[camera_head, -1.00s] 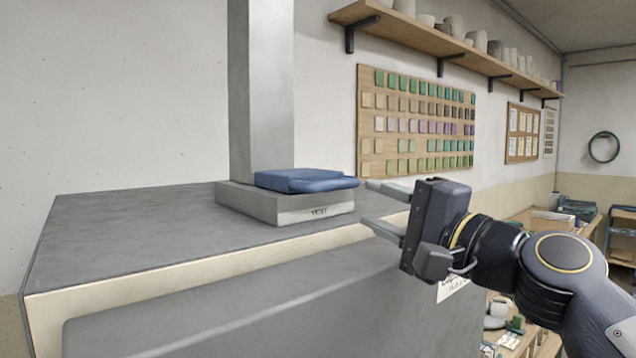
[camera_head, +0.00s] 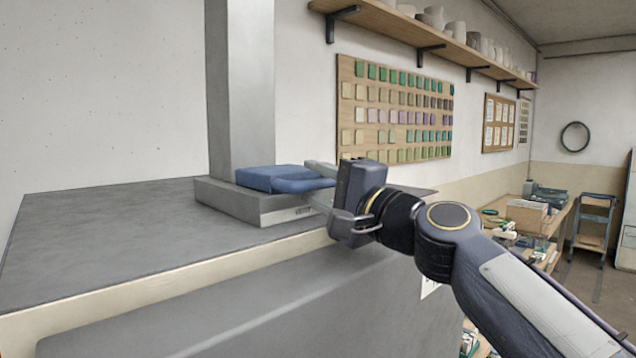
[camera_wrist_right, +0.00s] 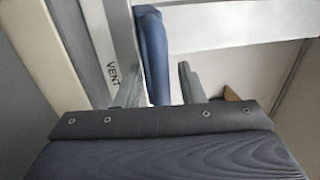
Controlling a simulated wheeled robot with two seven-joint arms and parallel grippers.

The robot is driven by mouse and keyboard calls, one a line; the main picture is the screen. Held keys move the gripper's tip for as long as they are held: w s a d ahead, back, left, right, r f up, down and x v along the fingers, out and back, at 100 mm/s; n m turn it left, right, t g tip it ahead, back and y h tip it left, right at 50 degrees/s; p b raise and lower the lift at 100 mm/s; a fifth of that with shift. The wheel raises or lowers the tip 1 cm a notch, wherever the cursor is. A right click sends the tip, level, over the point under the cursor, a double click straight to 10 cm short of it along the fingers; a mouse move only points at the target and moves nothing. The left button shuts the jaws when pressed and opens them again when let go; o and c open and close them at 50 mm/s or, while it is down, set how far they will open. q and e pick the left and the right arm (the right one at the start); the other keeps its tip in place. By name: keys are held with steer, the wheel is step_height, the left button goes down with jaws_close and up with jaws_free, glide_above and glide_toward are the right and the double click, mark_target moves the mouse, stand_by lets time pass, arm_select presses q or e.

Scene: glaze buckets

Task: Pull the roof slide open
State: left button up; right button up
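The roof slide is a blue slab (camera_head: 268,178) with a rounded lip on its right side, lying on a grey block marked VENT (camera_head: 238,203) on the kiln-like box's top. My right gripper (camera_head: 312,182) is at that lip, with one finger on either side of it. In the right wrist view the blue slide (camera_wrist_right: 155,55) shows edge-on between the two fingers (camera_wrist_right: 160,88), with a visible gap to the right finger. The gripper looks open; contact with the left finger is unclear. My left gripper is out of view.
A grey column (camera_head: 240,85) rises right behind the slide. The grey box top (camera_head: 95,235) is clear to the left. A shelf of pots (camera_head: 430,38) and a board of glaze tiles (camera_head: 395,110) are on the wall behind. A workbench (camera_head: 545,225) stands at right.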

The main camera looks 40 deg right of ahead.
steer(key=shift+c, duration=0.4)
jaws_close()
steer(key=v, duration=0.4)
steer(key=r+v, duration=0.1)
steer(key=shift+s, duration=0.5)
steer(key=shift+o, duration=0.4)
jaws_free()
steer(key=shift+w, duration=0.1)
